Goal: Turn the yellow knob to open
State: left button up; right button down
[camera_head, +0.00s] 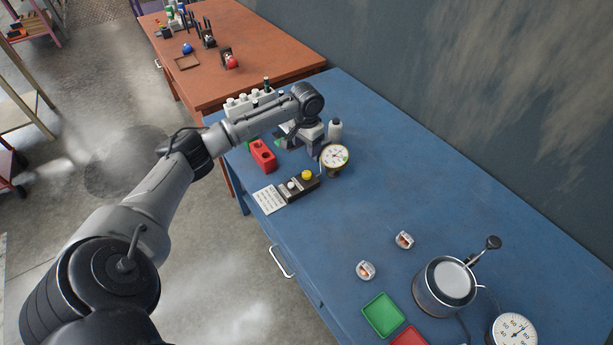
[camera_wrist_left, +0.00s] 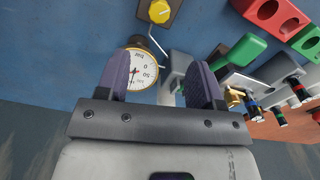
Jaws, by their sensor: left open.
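The yellow knob (camera_head: 307,175) sits on a small dark block (camera_head: 299,189) on the blue table, with a white knob (camera_head: 292,186) beside it. In the left wrist view the yellow knob (camera_wrist_left: 158,11) is at the top edge, beyond my fingertips and apart from them. A round dial gauge (camera_head: 335,156) stands right behind the block; it also shows in the left wrist view (camera_wrist_left: 138,68), partly hidden by a finger. My left gripper (camera_wrist_left: 158,78) is open and empty. In the head view it is partly hidden by its own arm. My right gripper is out of view.
A red block with holes (camera_head: 263,155) and a white sheet (camera_head: 269,199) lie near the knob block. A white bottle (camera_head: 335,130) and a white rack (camera_head: 250,102) stand behind. A metal pot (camera_head: 444,288) and a green tray (camera_head: 383,315) are toward the front right. The table's middle is clear.

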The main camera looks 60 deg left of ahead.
aim_at(306, 173)
pick_arm(q)
notch_tip(306, 173, down, 13)
jog(key=shift+r+b, duration=0.1)
jog(key=shift+b, duration=0.8)
